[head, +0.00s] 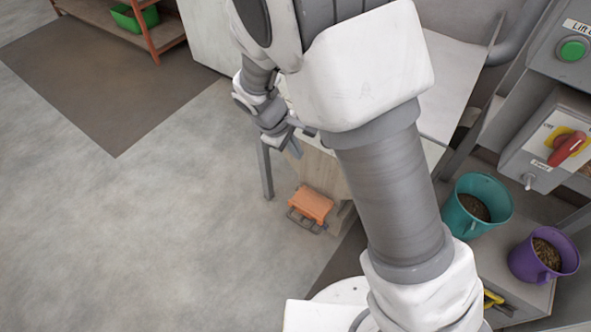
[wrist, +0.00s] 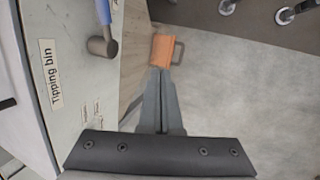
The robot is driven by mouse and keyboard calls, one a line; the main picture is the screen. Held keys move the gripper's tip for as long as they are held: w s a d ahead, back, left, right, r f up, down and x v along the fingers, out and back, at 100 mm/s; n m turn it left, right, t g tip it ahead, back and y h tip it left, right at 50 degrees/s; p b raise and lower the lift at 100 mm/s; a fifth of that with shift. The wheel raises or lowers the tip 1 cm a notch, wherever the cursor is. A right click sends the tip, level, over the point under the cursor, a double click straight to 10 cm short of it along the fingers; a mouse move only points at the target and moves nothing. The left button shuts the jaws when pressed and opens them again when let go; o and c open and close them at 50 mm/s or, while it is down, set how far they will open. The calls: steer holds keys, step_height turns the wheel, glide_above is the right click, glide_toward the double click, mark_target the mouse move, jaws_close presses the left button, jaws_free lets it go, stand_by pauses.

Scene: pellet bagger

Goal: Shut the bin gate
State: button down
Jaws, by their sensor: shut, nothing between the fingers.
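A pale panel (wrist: 75,125) labelled "Tipping bin" fills the left of the wrist view. On it is a lever (wrist: 104,14) with a blue handle and a round grey-brown end. Two small labels sit below the lever; I cannot read them. I cannot tell the gate itself apart from the panel. My gripper (wrist: 158,74) is shut and empty, to the right of the panel and apart from the lever. In the head view my gripper (head: 303,134) is beside the bin's left side, and my arm hides much of the bin.
An orange block with a grey handle (head: 312,204) is low by the wooden side; it also shows in the wrist view (wrist: 163,50). A teal bucket (head: 464,224) and purple bucket (head: 531,270) hold pellets. A red switch (head: 567,149) is at right. Floor at left is clear.

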steer(key=s+a+f+n+t+b, duration=0.25)
steer(key=f+n, duration=0.35)
steer(key=f, duration=0.8)
steer(key=s+a+f+n+t+h+b, duration=0.1)
steer(key=s+a+f+n+t+b, duration=0.35)
steer(key=f, duration=1.05)
steer(key=s+f+n+g, duration=0.1)
steer(key=f+n, duration=0.6)
steer(key=f, duration=0.7)
steer(key=w+d+f+b, duration=0.4)
steer(key=w+d+f, duration=0.1)
steer(key=w, duration=0.5)
steer(key=shift+d+f, duration=0.15)
steer(key=shift+f, duration=0.4)
steer(key=shift+w, duration=0.15)
